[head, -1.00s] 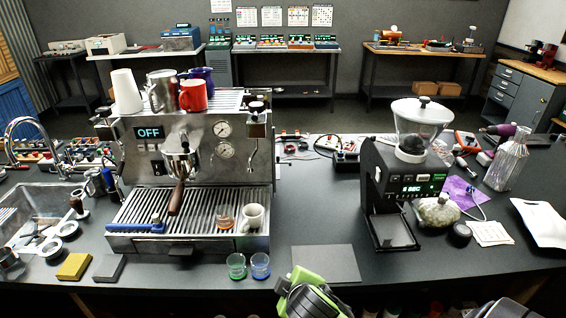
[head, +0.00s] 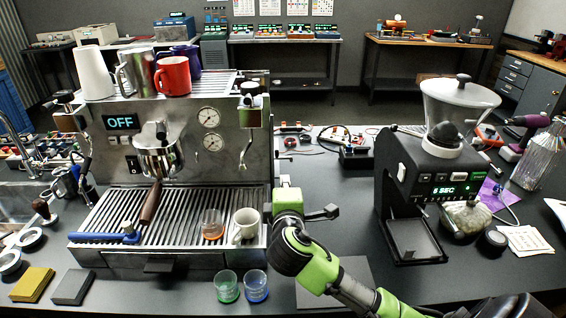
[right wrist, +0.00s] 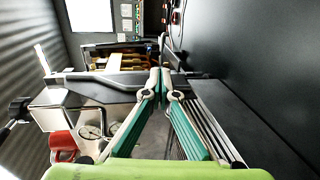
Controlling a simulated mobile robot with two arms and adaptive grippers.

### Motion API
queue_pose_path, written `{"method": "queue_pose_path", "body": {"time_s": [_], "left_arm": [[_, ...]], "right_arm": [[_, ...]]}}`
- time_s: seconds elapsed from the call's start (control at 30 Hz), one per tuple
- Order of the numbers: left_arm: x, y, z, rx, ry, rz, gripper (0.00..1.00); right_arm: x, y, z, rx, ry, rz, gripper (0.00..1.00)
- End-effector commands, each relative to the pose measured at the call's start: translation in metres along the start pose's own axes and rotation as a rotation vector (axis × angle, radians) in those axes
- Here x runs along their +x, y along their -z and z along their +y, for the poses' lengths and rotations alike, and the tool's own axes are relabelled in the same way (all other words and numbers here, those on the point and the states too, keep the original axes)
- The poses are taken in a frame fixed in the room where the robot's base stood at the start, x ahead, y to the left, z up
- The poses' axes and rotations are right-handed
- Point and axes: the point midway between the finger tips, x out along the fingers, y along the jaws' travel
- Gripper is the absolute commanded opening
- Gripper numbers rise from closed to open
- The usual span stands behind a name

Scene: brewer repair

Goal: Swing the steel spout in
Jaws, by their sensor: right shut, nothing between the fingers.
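The steel spout (head: 244,152) is a thin tube hanging from the right front of the espresso machine (head: 185,140), beside its right edge. It slants down above the drip tray (head: 108,212). My right gripper (head: 285,188) stands just right of the machine, apart from the spout in the head view and seen from behind. Its fingers show in the right wrist view (right wrist: 160,76), closed together and empty. My left gripper is not in view.
A white cup (head: 245,222) and a small glass (head: 212,222) stand on the drip tray near the spout. Green and blue glasses (head: 256,284) stand in front. The grinder (head: 415,185) is to the right. Mugs, including a red one (head: 173,74), stand on the machine.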

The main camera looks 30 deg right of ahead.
Motion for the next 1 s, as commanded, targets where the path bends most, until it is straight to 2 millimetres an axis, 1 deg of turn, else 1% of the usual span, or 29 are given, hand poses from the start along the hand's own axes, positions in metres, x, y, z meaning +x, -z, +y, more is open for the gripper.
{"method": "queue_pose_path", "body": {"time_s": [0.1,0.2,0.27,0.53,0.8,1.0], "left_arm": [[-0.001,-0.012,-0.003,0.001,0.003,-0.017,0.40],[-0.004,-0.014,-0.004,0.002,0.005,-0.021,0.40],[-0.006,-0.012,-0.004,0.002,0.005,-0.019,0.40],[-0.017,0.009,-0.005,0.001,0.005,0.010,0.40],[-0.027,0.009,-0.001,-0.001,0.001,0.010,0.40],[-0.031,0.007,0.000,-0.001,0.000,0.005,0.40]], "right_arm": [[0.003,0.000,0.000,0.000,0.001,-0.001,0.00],[0.012,-0.001,0.001,-0.001,0.001,-0.002,0.00],[0.020,-0.001,0.001,-0.002,0.001,-0.004,0.00],[0.068,-0.001,0.002,-0.001,0.001,-0.003,0.00],[0.112,-0.001,0.001,0.000,0.003,-0.003,0.00],[0.132,0.000,0.000,0.001,0.003,-0.002,0.00]]}}
